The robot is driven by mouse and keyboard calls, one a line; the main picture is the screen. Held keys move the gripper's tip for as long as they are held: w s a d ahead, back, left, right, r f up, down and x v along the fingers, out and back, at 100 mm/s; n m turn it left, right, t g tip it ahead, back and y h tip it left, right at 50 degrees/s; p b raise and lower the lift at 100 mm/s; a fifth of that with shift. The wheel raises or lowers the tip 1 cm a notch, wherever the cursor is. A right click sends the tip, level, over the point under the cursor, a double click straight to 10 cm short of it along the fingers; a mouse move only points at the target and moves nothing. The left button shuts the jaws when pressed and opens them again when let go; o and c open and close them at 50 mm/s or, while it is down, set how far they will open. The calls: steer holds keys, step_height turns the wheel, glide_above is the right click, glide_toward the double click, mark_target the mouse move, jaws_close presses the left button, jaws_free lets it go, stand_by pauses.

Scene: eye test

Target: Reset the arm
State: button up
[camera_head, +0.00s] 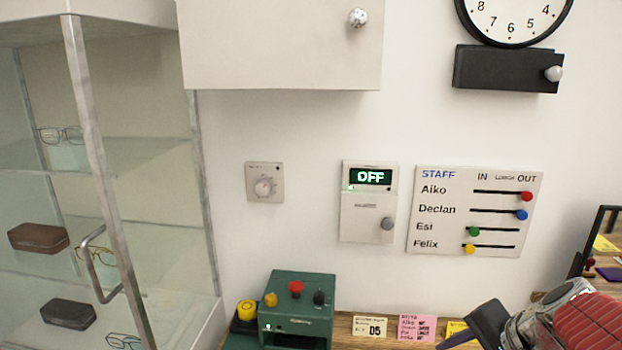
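My arm shows in the lower right corner, with a red ribbed part and a grey metal joint. At its left end is a dark part that looks like my gripper (474,324), in front of the wall and over the counter's edge. The lower part of it is cut off by the frame's bottom, so I cannot tell whether it is open or shut. I see nothing held in it.
A glass cabinet (75,60) with glasses and cases stands at left. A green machine (297,300) with knobs sits on the counter, near paper notes (417,328). A dial (264,183), an "OFF" panel (368,205) and a staff board (475,212) hang on the wall.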

steer(key=s+a+r+n+h, duration=0.3)
steer(key=s+a+n, duration=0.7)
steer(key=a+n, duration=0.1)
steer(key=shift+s+a+n, duration=0.15)
steer(key=shift+s+n, duration=0.1)
steer(key=shift+n, duration=0.15)
